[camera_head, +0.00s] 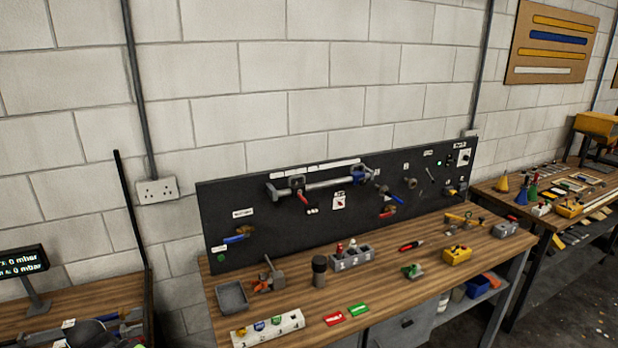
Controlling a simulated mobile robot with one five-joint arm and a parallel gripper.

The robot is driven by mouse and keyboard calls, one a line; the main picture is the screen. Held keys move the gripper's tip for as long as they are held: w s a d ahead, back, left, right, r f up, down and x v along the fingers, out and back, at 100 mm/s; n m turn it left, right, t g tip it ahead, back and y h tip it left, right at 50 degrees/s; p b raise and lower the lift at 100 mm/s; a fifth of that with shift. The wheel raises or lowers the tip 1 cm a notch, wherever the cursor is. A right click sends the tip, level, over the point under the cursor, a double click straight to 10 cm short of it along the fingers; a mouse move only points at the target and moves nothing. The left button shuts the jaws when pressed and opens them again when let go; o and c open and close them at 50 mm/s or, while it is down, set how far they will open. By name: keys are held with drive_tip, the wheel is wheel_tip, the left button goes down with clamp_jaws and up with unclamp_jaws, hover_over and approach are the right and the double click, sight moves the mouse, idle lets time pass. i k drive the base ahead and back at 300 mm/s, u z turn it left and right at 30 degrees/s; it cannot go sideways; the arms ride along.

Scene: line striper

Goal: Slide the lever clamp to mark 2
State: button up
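A grey horizontal rail (325,185) is mounted on the black board (225,205) above the middle bench. A dark clamp with a red lever (302,197) sits on the rail near its left end, the lever pointing down and right. A blue part (359,175) sits near the rail's right end. A row of white labels (315,168) runs above the rail; their writing is too small to read, so I cannot tell which is mark 2. My gripper is not in view.
The wooden bench (400,285) below holds a grey tray (232,296), a dark cylinder (319,270), a grey block with several holes (351,260) and a yellow box (457,256). More benches stand left and right. The space before the rail looks clear.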

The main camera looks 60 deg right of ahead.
sight(295, 187)
drive_tip(key=u, duration=0.05)
drive_tip(key=i, duration=1)
drive_tip(key=z, duration=0.05)
